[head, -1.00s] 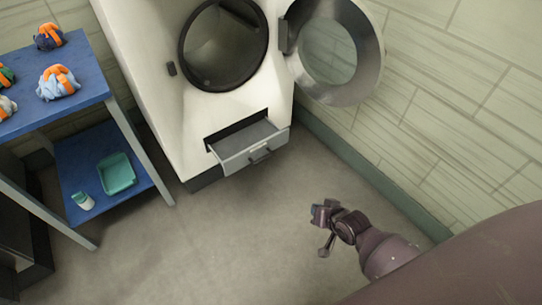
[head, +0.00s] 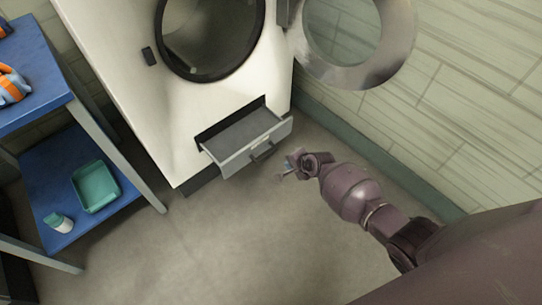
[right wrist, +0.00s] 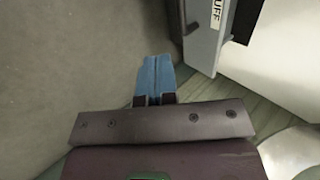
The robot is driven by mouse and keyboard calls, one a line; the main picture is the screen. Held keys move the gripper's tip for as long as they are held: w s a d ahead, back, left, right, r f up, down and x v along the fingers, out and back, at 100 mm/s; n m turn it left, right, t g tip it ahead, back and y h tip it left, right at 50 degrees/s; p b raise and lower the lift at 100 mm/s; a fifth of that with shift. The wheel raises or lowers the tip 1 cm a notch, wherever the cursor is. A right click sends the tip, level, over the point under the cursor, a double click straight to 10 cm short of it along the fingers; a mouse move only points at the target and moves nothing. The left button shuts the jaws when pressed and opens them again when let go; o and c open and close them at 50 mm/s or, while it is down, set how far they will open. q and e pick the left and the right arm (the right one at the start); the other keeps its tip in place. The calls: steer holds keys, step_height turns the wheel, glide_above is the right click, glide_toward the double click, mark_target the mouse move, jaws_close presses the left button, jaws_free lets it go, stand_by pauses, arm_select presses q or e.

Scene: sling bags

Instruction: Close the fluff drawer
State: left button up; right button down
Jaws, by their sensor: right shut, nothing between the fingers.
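The fluff drawer (head: 248,143) is a grey drawer low on the front of the white machine. It is pulled out, with a dark handle (head: 262,151) on its front panel. In the right wrist view the drawer (right wrist: 203,45) shows at the top, with a white label ending in "UFF". My right gripper (head: 288,166) is just right of and in front of the drawer, apart from the handle. In the right wrist view its blue fingertips (right wrist: 156,75) are together and empty, left of the drawer. My left gripper is not in view.
The white machine (head: 150,90) has its round door (head: 385,68) swung open at upper right. A blue two-level table (head: 32,75) stands at left, with a teal tray (head: 95,186) and a small bottle (head: 58,222) on its lower shelf. The floor before the drawer is clear.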

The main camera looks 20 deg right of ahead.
arm_select(q)
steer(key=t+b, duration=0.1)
steer(key=b, duration=0.2)
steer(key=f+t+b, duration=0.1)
steer(key=b, duration=0.3)
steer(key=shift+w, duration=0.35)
arm_select(e)
steer(key=w+r+x, duration=0.1)
steer(key=x, duration=1.1)
steer(key=shift+w+a, duration=0.4)
steer(key=shift+w, duration=0.05)
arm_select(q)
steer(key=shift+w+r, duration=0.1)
arm_select(e)
steer(key=shift+w+a, duration=0.1)
